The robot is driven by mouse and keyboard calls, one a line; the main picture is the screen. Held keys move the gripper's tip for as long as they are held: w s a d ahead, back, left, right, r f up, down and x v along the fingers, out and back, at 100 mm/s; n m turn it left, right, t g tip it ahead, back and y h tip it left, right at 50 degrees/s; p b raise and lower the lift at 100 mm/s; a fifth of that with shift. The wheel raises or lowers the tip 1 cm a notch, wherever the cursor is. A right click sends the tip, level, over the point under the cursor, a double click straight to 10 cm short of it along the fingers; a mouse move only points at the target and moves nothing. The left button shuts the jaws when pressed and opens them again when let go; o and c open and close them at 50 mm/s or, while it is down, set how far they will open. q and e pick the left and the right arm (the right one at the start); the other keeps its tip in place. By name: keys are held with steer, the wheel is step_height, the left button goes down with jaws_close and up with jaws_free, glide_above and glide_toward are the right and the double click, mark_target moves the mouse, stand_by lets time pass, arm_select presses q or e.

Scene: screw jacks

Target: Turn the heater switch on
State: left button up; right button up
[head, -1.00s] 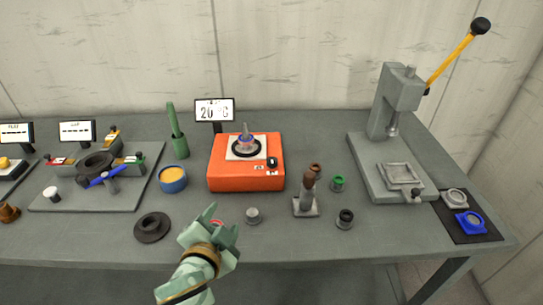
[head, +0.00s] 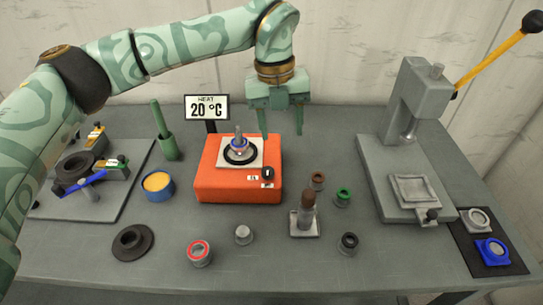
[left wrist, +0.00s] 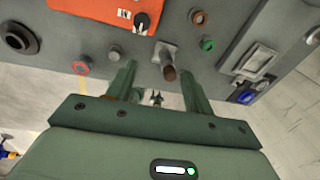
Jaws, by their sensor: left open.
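The orange heater box (head: 215,178) stands at the table's middle. Its switch, a black knob (head: 268,173) with a white mark, is on the top near the front right corner. Small white labels lie beside it, too small to read surely. The switch also shows near the top of the left wrist view (left wrist: 141,22). My left gripper (head: 282,134) is open and empty, fingers pointing down, appearing above the box's back right part and apart from the switch. My right gripper is not in view.
A metal part with a blue ring (head: 239,147) sits on the heater's pale plate. A jack body (head: 305,222) and several small cups stand right and front of it. A press (head: 410,105) with a yellow lever is at right. A blue pot (head: 158,187) is left.

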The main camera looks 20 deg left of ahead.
mark_target(268, 171)
arm_select(q)
steer(key=w+a+r+n+y, duration=0.1)
steer(key=a+r+n, duration=0.1)
steer(key=a, duration=0.1)
step_height(268, 171, down, 16)
steer(key=b, duration=0.3)
steer(key=shift+a, duration=0.1)
steer(key=shift+r, duration=0.1)
steer(key=c, duration=1)
